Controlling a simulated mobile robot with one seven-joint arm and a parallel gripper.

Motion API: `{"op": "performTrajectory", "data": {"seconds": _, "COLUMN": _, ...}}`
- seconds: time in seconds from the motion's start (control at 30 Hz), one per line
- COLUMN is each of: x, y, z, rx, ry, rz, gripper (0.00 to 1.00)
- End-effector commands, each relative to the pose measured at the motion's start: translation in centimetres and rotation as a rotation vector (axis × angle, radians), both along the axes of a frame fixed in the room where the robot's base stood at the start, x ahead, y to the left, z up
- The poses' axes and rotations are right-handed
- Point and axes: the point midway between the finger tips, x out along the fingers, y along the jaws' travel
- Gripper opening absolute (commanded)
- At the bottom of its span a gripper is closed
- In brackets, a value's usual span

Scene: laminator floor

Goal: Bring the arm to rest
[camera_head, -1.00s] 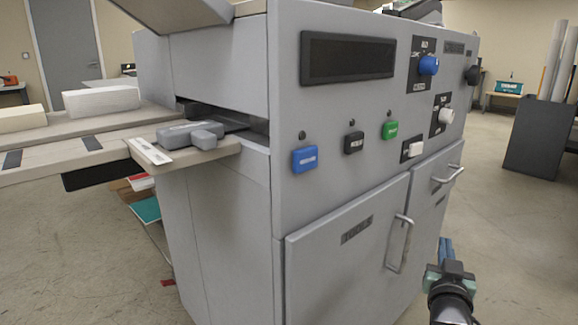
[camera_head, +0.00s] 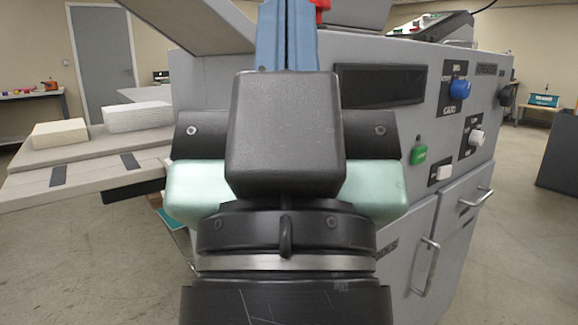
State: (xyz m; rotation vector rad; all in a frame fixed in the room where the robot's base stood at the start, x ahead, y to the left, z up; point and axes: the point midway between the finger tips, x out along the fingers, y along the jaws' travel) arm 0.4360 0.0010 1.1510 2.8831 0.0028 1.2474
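My gripper (camera_head: 287,30) is raised close in front of the head camera, with its two blue fingers pointing up. The fingers lie side by side with only a thin line between them, so it looks shut, and nothing shows between them. The very tips run out of the top of the picture. My dark wrist and pale green gripper body cover the middle of the view. The grey laminator (camera_head: 410,205) stands behind, and part of its front panel is hidden by my gripper.
The laminator's feed table (camera_head: 75,180) with two white stacks (camera_head: 137,116) is on the left. A green button (camera_head: 418,155), knobs and door handles (camera_head: 426,268) show on the right. A red part (camera_head: 322,10) shows beside the fingers. Open floor lies at lower left.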

Motion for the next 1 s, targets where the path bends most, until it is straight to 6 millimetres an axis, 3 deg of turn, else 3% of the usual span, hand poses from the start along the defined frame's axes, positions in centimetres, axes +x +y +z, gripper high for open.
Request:
{"op": "performTrajectory", "data": {"seconds": 0.03, "x": 0.2, "y": 0.0, "z": 2.1, "rx": 0.0, "ry": 0.004, "rz": -0.001, "gripper": 0.0}}
{"op": "performTrajectory", "data": {"seconds": 0.27, "x": 0.3, "y": -0.1, "z": 7.5, "rx": 0.0, "ry": 0.004, "rz": -0.003, "gripper": 0.0}}
{"op": "performTrajectory", "data": {"seconds": 1.0, "x": 0.4, "y": -0.1, "z": 30.1, "rx": -0.001, "ry": 0.005, "rz": -0.001, "gripper": 0.0}}
